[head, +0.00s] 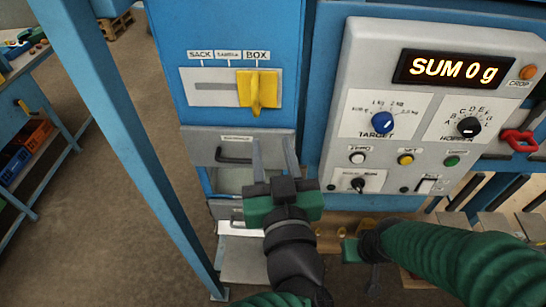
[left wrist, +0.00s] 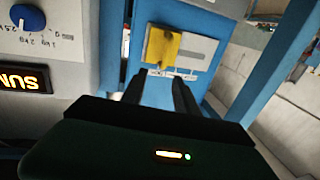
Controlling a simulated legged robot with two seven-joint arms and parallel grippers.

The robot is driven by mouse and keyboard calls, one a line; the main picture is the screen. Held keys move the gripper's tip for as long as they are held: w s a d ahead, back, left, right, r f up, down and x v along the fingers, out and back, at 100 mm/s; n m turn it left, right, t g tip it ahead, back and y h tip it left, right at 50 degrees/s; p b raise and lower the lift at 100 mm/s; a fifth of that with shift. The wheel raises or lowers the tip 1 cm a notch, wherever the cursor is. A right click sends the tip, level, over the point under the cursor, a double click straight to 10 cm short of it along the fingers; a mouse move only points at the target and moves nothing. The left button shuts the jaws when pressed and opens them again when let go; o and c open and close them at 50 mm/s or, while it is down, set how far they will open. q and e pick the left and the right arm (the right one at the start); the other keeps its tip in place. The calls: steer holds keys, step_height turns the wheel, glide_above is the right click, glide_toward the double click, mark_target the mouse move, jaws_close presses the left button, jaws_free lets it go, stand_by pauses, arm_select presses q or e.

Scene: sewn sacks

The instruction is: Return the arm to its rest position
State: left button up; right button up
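My left gripper (head: 272,150) is in front of the blue machine, below the yellow lever (head: 258,91). Its two fingers point up the picture, apart, with nothing seen between them. In the left wrist view the fingers (left wrist: 159,84) point toward the yellow lever (left wrist: 162,47) and also stand apart. The lever sits at the BOX end of its slot, and the gripper appears clear of it. My right arm comes in from the right in a green sleeve. Its gripper (head: 362,250) is low beside the panel, and its fingers cannot be made out clearly.
A grey control panel (head: 400,165) with knobs, buttons and a display reading "SUM 0 g" is at the right. A drawer handle (head: 234,155) is just left of my left gripper. A blue post (head: 125,150) stands at the left, with open floor (head: 75,215) behind it.

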arm_select(q)
steer(key=shift+s, duration=0.25)
steer(key=shift+a, duration=0.15)
steer(key=w+a+f+m+g+h+b, duration=0.2)
steer(key=w+f+g+h, duration=0.15)
steer(key=f, duration=0.75)
steer(key=w+a+f+m+g+h+b, duration=0.1)
steer(key=w+f+g+h+b, duration=0.2)
steer(key=f, duration=0.7)
steer(key=s+a+f+g+y+b, duration=0.1)
steer(key=s+a+f+g+y, duration=0.1)
steer(key=s+a+f+g, duration=0.2)
steer(key=s+a+f+n+g+y+b, duration=0.1)
steer(key=s+a+f+g, duration=0.3)
steer(key=s+a+f, duration=0.4)
steer(key=shift+a+f+g+y, duration=0.35)
steer(key=shift+a+f, duration=1.5)
steer(key=shift+f, duration=0.9)
